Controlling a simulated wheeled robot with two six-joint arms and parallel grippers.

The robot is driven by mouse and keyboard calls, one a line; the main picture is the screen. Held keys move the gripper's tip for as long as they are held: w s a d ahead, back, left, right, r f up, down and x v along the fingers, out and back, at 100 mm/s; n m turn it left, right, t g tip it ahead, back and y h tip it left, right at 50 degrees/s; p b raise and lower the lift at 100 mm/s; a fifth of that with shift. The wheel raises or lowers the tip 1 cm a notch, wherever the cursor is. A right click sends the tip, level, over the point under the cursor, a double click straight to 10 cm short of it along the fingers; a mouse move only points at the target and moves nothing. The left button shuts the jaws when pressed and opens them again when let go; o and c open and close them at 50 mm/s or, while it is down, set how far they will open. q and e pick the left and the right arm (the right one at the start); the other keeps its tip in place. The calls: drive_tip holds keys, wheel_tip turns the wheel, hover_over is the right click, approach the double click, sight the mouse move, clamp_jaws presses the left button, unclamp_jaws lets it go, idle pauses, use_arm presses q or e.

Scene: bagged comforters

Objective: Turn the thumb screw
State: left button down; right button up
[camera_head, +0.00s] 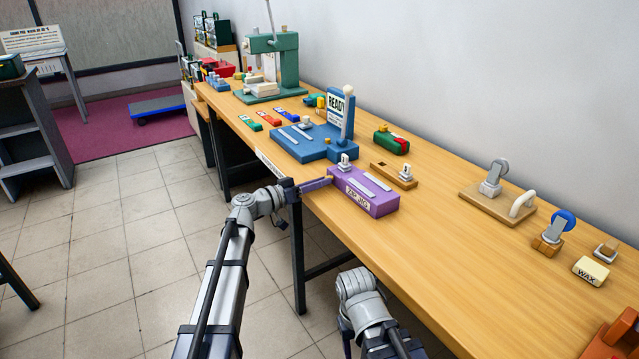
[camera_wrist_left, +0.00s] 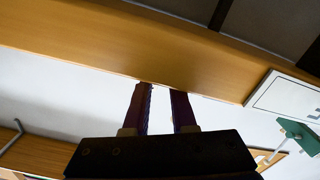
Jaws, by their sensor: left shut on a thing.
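The purple jig (camera_head: 379,207), with a label on its front, sits at the table's front edge in the head view. Two pale strips and a small metal piece (camera_head: 345,161) are on its top. My left gripper (camera_head: 325,181) reaches in from the left, with its fingertips at the jig's left end. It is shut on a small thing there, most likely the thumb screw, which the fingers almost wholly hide. In the left wrist view, the two dark purplish fingers (camera_wrist_left: 162,92) point at the table edge and the held thing cannot be made out. My right gripper is not in view.
A blue fixture (camera_head: 304,145) with a READY sign stands just behind the jig. A small wooden block (camera_head: 394,174) lies to the jig's right. Hooked tools and a wax block (camera_head: 590,271) lie farther right.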

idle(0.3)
use_arm(q)
drive_tip(key=c, duration=0.7)
unclamp_jaws()
drive_tip(key=shift+c, duration=0.2)
drive_tip(key=v, duration=0.8)
drive_tip(key=shift+w+d, duration=0.1)
